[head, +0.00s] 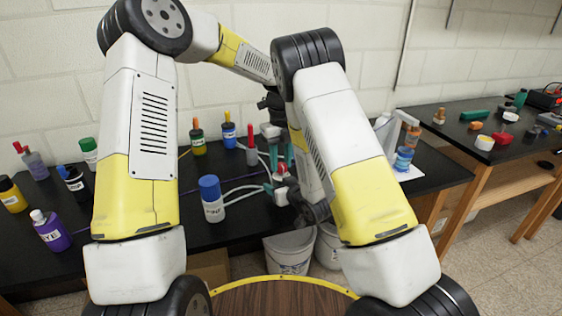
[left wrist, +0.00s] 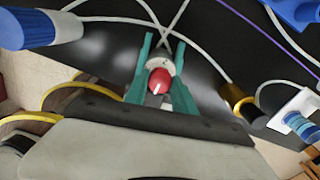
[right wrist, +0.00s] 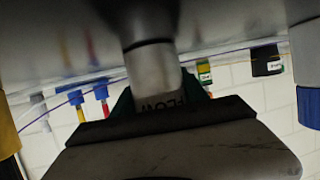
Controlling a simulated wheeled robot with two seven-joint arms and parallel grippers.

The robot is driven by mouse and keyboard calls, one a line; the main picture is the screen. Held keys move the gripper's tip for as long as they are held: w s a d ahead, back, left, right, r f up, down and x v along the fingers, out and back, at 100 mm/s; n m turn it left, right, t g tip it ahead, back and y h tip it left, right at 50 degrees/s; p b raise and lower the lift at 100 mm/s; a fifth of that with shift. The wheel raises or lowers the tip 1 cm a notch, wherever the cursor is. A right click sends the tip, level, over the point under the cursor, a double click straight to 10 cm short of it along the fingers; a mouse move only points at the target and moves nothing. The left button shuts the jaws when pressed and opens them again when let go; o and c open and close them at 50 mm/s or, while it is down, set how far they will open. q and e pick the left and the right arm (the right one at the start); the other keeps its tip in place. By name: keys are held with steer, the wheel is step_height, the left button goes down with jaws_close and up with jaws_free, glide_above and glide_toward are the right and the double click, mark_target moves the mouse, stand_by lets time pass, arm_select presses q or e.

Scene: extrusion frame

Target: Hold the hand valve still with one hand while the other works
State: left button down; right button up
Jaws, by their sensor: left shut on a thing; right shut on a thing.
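The hand valve has a red knob (left wrist: 159,80) with a white mark and a pale metal body (left wrist: 163,62). In the head view the red knob (head: 281,169) shows small between the arms. My left gripper (left wrist: 163,50) comes from above, with teal fingers on either side of the valve, shut on it. My right gripper (right wrist: 157,88) is shut on a grey metal cylinder (right wrist: 153,75) lettered "FLOW", seemingly the valve's body. In the head view my left gripper (head: 287,152) is above the right gripper (head: 268,188).
White tubes (head: 242,190) run by the valve. A blue-capped white bottle (head: 212,200) stands close to the left. Several bottles and droppers stand on the black bench, including a purple one (head: 50,231). A blue container (head: 403,158) is at the right. Buckets (head: 290,252) stand below.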

mark_target(281, 164)
arm_select(q)
steer(key=c, duration=1)
jaws_free()
steer(key=shift+r, duration=0.15)
step_height(281, 164, up, 12)
steer(key=shift+f, duration=0.1)
arm_select(e)
steer(key=o, duration=1.6)
